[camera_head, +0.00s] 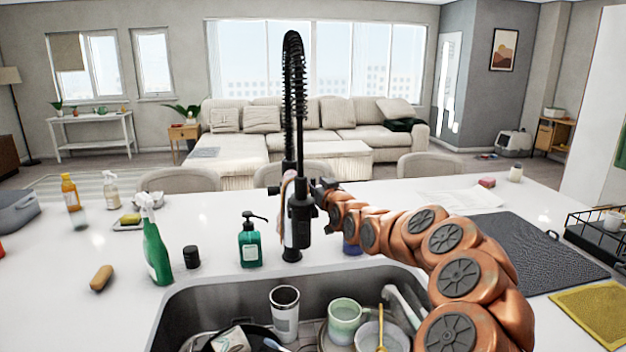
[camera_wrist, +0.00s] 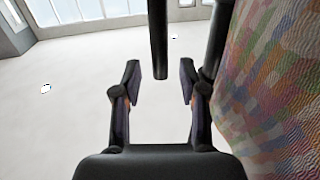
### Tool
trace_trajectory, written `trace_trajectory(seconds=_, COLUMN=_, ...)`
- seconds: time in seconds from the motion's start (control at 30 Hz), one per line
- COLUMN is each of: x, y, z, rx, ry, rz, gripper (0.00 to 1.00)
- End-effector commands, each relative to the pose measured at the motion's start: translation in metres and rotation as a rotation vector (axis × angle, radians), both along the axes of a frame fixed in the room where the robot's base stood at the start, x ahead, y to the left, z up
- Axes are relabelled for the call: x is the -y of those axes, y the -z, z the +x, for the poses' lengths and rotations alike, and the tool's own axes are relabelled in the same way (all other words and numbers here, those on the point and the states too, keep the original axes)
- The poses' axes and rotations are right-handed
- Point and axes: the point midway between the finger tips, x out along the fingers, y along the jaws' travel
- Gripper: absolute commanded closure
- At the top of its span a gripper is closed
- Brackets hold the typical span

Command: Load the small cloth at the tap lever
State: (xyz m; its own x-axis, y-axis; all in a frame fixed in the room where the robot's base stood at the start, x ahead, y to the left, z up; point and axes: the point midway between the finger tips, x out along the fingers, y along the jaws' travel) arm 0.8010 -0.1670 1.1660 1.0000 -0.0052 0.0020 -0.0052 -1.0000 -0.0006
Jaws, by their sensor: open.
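The black tap (camera_head: 299,215) stands upright behind the sink, with a tall spring spout. A small pinkish cloth (camera_head: 287,186) hangs at the tap's left side, mostly hidden by the tap. In the wrist view the cloth (camera_wrist: 275,90) is multicoloured and fills the right edge, outside my fingers. My gripper (camera_head: 318,191) is at the tap's right side at mid height. In the wrist view my gripper (camera_wrist: 160,84) is open and empty. A dark rod (camera_wrist: 158,40), perhaps the tap lever, ends just ahead of the gap between the fingertips.
The sink (camera_head: 210,300) holds a tumbler (camera_head: 285,312), a green mug (camera_head: 345,320) and other dishes. A green soap pump (camera_head: 251,240) and a green spray bottle (camera_head: 155,245) stand left of the tap. A dark mat (camera_head: 530,250) and dish rack (camera_head: 600,235) are at right.

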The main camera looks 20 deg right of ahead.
Motion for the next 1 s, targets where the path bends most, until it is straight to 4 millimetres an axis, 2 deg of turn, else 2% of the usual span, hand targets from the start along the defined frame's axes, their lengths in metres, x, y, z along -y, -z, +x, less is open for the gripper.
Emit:
trace_trajectory(seconds=0.3, x=-0.001, y=0.000, z=0.019, rx=-0.002, ry=-0.001, rz=-0.002, gripper=0.58)
trace_trajectory(seconds=0.67, x=-0.001, y=0.001, z=0.022, rx=-0.002, ry=-0.001, rz=0.000, gripper=0.58)
trace_trajectory(seconds=1.0, x=-0.001, y=0.001, z=0.022, rx=-0.002, ry=-0.001, rz=-0.001, gripper=0.91)
